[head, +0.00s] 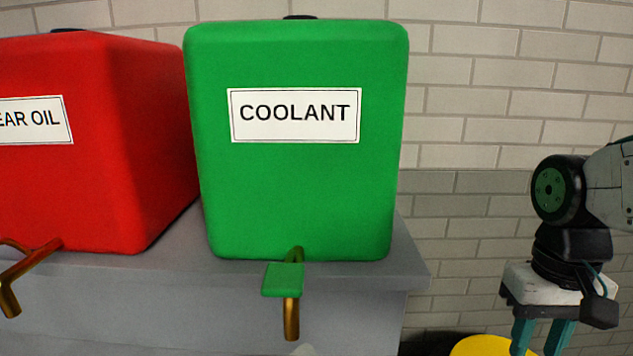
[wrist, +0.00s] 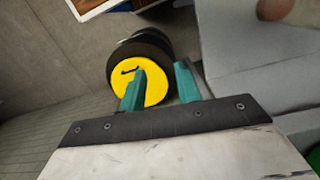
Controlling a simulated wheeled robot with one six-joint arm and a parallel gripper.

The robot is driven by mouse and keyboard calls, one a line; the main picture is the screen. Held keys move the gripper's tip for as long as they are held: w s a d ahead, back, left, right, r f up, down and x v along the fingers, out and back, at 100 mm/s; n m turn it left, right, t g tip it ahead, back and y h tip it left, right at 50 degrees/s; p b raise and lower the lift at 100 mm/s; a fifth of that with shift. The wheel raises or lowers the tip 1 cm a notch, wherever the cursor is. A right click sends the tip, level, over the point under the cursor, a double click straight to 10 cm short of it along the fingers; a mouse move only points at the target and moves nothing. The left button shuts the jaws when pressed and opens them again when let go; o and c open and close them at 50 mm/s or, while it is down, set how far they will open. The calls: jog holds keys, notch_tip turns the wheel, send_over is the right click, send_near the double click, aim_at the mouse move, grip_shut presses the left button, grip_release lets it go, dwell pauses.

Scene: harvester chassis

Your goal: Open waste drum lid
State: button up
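The waste drum's yellow lid (wrist: 155,88) shows in the wrist view with a small black handle (wrist: 129,70) on it. The lid lies on the dark drum (wrist: 152,47) and looks closed. In the head view only part of the yellow lid (head: 478,346) shows at the bottom edge, left of my gripper (head: 536,349). In the wrist view my gripper (wrist: 160,68) is open and empty, its two teal fingers apart. The left finger overlaps the lid in the picture, close to the handle; the right finger lies to the right of the lid. Contact cannot be told.
A green coolant tank (head: 295,190) with a tap (head: 291,315) and a red oil tank (head: 100,180) stand on a grey bench (head: 350,300), left of the drum. A brick wall (head: 480,120) is behind.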

jog(key=s+a, duration=0.1)
jog(key=s+a+r+n+t, duration=0.1)
jog(key=s, duration=0.1)
jog(key=s+a+r+t, duration=0.1)
jog(key=shift+s+n, duration=0.2)
jog(key=shift+n, duration=0.1)
jog(key=shift+d, duration=0.1)
jog(key=w+d+f+m+g, duration=0.1)
jog(key=w+d+f+m, duration=0.45)
jog(key=d+f, duration=0.3)
jog(key=w+d+f+m+g, duration=0.1)
jog(key=w+d+f+m, duration=0.5)
jog(key=f, duration=0.4)
jog(key=w+d+f+m+g, duration=0.1)
jog(key=w+d+f+m, duration=0.4)
jog(key=d+f+m, duration=0.4)
jog(key=shift+n, duration=0.95)
jog(key=f, duration=0.2)
jog(key=s+f, duration=0.1)
jog(key=f, duration=0.2)
jog(key=a+f, duration=0.1)
jog(key=f, duration=0.2)
jog(key=shift+s, duration=0.3)
